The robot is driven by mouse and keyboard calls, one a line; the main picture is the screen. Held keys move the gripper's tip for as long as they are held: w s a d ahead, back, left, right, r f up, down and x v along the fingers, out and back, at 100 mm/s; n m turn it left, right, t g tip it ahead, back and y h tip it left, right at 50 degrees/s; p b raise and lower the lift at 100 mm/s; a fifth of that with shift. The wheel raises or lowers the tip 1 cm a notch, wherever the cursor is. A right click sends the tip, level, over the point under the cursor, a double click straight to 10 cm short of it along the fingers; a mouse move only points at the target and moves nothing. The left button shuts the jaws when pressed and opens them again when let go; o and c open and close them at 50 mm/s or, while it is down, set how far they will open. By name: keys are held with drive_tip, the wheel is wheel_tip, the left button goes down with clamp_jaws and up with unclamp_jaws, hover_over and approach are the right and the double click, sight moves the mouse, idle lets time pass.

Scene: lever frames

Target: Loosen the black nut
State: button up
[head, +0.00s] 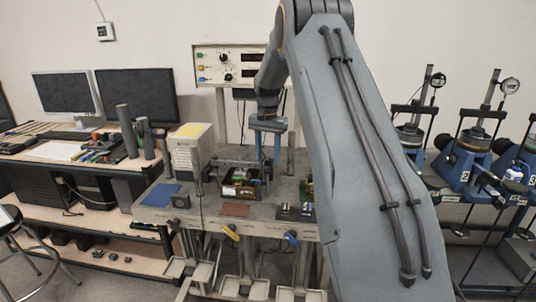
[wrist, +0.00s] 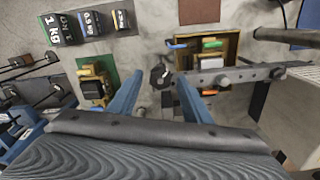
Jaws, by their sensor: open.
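In the wrist view, a black nut (wrist: 160,75) sits at the left end of a grey metal lever bar (wrist: 225,76). My gripper (wrist: 158,82) is open, with one blue finger left of the nut and the other to its right. The fingers look apart from the nut; the height gap is hard to judge. In the head view, my gripper (head: 267,158) points down over the lever frame (head: 237,163) on the bench. The nut cannot be made out in the head view.
Black weights (wrist: 62,30) and a green board with a coil (wrist: 95,82) lie to the left. In the head view, a white box (head: 187,150) and a blue mat (head: 160,195) are on the bench.

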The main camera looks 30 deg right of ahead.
drive_tip(key=c, duration=1)
drive_tip(key=shift+c, duration=0.2)
drive_tip(key=shift+n, duration=0.4)
drive_tip(key=n+b, duration=0.2)
drive_tip(key=n, duration=0.1)
drive_tip(key=shift+w+n, duration=0.1)
drive_tip(key=shift+n, duration=0.2)
drive_tip(key=n+b, duration=0.1)
drive_tip(key=n, duration=0.3)
drive_tip(key=shift+a+n, duration=0.1)
drive_tip(key=shift+n, duration=0.2)
drive_tip(key=n, duration=0.4)
drive_tip(key=shift+a+n+b, duration=0.1)
drive_tip(key=shift+n+b, duration=0.3)
drive_tip(key=shift+n, duration=2.1)
